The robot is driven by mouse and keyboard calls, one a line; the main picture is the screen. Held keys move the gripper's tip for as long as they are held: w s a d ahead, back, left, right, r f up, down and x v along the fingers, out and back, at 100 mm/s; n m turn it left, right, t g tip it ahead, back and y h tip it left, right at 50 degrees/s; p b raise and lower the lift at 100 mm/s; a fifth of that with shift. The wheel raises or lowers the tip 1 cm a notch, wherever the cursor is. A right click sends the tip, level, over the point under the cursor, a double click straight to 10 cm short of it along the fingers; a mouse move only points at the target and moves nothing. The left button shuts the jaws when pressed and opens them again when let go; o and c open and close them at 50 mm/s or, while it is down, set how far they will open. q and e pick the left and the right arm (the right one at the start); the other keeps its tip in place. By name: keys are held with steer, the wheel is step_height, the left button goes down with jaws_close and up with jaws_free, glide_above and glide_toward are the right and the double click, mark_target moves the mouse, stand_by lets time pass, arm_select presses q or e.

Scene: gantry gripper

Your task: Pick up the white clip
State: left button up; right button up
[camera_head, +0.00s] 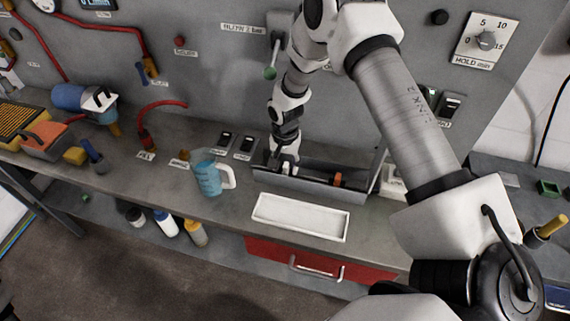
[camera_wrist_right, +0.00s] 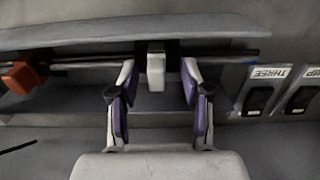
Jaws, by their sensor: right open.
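The white clip (camera_wrist_right: 156,72) hangs on a dark rod (camera_wrist_right: 90,61) in the right wrist view. My right gripper (camera_wrist_right: 160,78) is open, with one purple-padded finger on each side of the clip and a visible gap on both sides. In the head view my right gripper (camera_head: 284,166) reaches down into the grey trough (camera_head: 320,187) at the back of the bench. There I cannot clearly tell the white clip from the gripper. My left gripper is not in view.
An orange clip (camera_head: 337,179) is on the same rod; it also shows in the right wrist view (camera_wrist_right: 20,76). A white tray (camera_head: 300,217) lies in front of the trough. A blue jug (camera_head: 207,178) stands to the left. Labelled switches (camera_wrist_right: 258,98) sit beside the trough.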

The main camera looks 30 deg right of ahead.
steer(key=shift+s, duration=0.1)
steer(key=shift+s+r, duration=0.1)
steer(key=shift+s, duration=0.1)
steer(key=c, duration=0.5)
jaws_close()
